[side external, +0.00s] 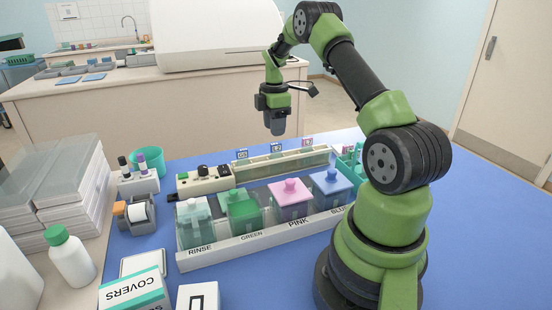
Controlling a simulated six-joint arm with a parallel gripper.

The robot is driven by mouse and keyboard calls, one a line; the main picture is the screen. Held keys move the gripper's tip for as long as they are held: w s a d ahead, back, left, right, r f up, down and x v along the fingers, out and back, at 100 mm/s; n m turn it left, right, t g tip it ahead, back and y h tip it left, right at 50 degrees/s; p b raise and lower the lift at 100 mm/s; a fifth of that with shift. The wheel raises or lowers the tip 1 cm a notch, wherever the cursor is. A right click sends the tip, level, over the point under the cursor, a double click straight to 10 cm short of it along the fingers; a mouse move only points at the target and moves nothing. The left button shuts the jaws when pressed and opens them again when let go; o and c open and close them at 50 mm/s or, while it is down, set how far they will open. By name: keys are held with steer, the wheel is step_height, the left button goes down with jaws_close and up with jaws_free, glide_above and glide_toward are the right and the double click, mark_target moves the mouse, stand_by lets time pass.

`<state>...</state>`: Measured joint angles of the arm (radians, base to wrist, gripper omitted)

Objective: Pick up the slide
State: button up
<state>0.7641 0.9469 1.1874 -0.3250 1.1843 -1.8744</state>
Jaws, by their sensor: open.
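No single slide can be made out at this size. My gripper (275,128) hangs pointing down, above and behind this holder, apart from everything on the table. Its jaws are open, and I see nothing between them. In front of the holder, a white tray (262,243) holds a clear rinse jar (195,226), a green jar (243,213), a pink jar (291,201) and a blue jar (331,187), all lidded.
A control box (205,179) stands left of the holder. A teal cup (150,161), a tape dispenser (140,215), a covers box (135,290), a white bottle (71,258) and stacked trays (55,190) fill the left.

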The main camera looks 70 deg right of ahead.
mark_target(276, 144)
steer(key=f, duration=0.6)
steer(key=shift+s+f, duration=0.2)
jaws_close()
